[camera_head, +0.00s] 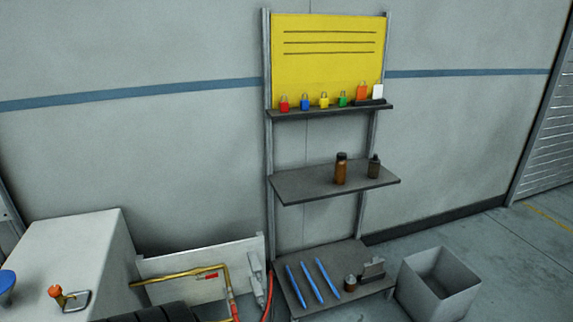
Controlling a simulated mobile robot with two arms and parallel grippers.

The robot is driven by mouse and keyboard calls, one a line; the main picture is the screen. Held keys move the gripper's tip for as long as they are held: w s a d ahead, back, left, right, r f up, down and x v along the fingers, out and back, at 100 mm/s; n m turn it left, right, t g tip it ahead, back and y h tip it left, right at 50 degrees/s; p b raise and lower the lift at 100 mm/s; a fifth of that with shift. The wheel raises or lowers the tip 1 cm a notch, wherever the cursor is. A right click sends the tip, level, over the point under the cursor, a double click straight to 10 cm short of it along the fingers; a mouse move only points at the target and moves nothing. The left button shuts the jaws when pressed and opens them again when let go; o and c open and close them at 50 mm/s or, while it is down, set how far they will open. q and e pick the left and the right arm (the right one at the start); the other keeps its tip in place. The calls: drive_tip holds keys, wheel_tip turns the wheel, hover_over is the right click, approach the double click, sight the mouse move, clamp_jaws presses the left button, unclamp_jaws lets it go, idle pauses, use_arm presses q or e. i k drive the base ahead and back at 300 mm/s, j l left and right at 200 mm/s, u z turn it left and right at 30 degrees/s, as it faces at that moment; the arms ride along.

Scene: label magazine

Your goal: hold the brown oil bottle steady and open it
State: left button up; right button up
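A brown bottle (341,172) with a dark cap stands upright on the middle shelf (300,186) of a rack against the wall. The cap appears to be on the bottle. A smaller dark bottle (374,168) with a narrow top stands just to its right, apart from it. Neither of my grippers shows in this view, and nothing touches the brown bottle.
The upper shelf (320,111) holds several coloured padlocks below a yellow board (325,65). The bottom shelf (325,305) carries blue sticks (312,281) and a small bottle (350,283). A grey open bin (437,285) stands at right. A white cabinet (85,250) stands left.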

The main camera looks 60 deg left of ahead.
sight(340, 167)
drive_tip(key=u, duration=1.4)
